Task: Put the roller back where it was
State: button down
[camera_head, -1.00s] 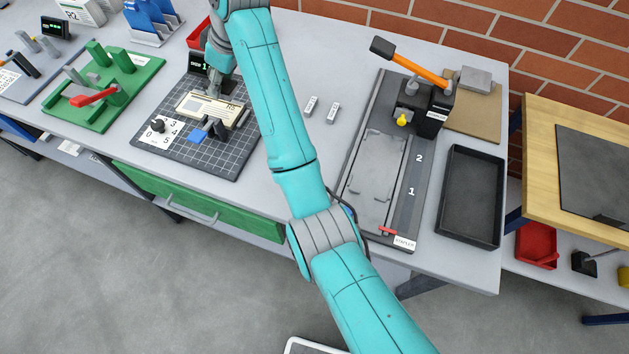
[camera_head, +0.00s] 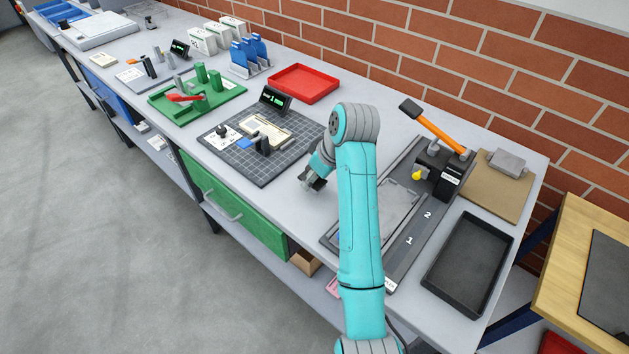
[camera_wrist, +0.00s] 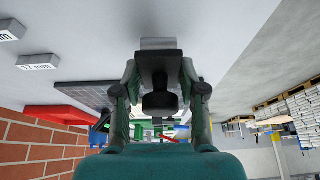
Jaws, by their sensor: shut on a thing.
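My gripper (camera_head: 314,182) hangs over the bare table between the gridded mat and the stapler board. In the wrist view my gripper (camera_wrist: 160,85) is shut on a dark piece with a rounded knob and a grey end, which I take for the roller (camera_wrist: 160,101). In the head view only a small dark part of it shows. The grey gridded mat (camera_head: 285,165) carries a cream paper pad (camera_head: 272,126), a blue block (camera_head: 247,141) and a black upright piece (camera_head: 264,145). I cannot tell which spot belongs to the roller.
A black tray (camera_head: 468,262) lies further right. A red tray (camera_head: 304,82) and a green fixture (camera_head: 232,88) stand beyond the mat. Two labelled blocks (camera_wrist: 38,62) show in the wrist view.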

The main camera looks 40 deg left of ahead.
jog(key=shift+f, duration=1.15)
jog(key=shift+f, duration=0.1)
jog(key=c, duration=0.7)
grip_release()
jog(key=shift+o, duration=0.2)
jog(key=shift+a, duration=0.1)
